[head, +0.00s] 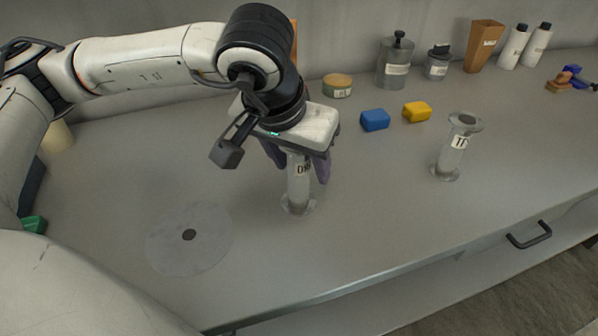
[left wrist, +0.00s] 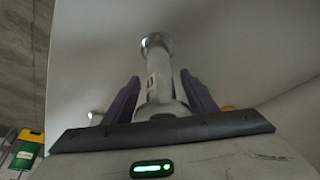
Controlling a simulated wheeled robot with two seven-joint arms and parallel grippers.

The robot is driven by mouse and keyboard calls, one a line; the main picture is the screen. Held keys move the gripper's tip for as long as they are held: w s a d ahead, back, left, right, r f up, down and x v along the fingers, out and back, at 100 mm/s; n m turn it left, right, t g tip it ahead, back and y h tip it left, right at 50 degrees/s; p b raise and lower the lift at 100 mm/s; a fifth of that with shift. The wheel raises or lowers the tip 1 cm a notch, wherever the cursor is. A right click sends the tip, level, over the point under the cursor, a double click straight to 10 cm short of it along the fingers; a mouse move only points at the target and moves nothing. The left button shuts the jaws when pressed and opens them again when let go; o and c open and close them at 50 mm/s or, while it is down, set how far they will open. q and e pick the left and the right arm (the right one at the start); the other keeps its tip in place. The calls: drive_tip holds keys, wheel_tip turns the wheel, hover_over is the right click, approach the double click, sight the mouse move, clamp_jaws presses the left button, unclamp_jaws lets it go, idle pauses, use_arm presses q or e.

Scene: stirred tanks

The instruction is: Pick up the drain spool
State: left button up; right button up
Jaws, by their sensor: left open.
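The drain spool (head: 298,190), a grey flanged tube with a label starting "DR", stands upright on the counter. Its upper end is hidden under my left gripper (head: 298,168) in the head view. My left gripper points down over it with its purple fingers open, one on each side of the tube. In the left wrist view, the spool (left wrist: 158,62) stands between the two fingers (left wrist: 160,80), with a gap visible beside it. I cannot tell whether either finger touches it. My right gripper is not in view.
A similar spool labelled "TF" (head: 452,152) stands to the right. A blue block (head: 375,120) and a yellow block (head: 417,112) lie behind. A flat grey disc (head: 212,246) lies front left. Jars and bottles line the wall. The counter in front of the drain spool is clear.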

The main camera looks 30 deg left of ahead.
use_arm(q)
drive_tip(key=shift+x, duration=1.1)
drive_tip(key=c, duration=0.8)
drive_tip(key=shift+r, duration=0.15)
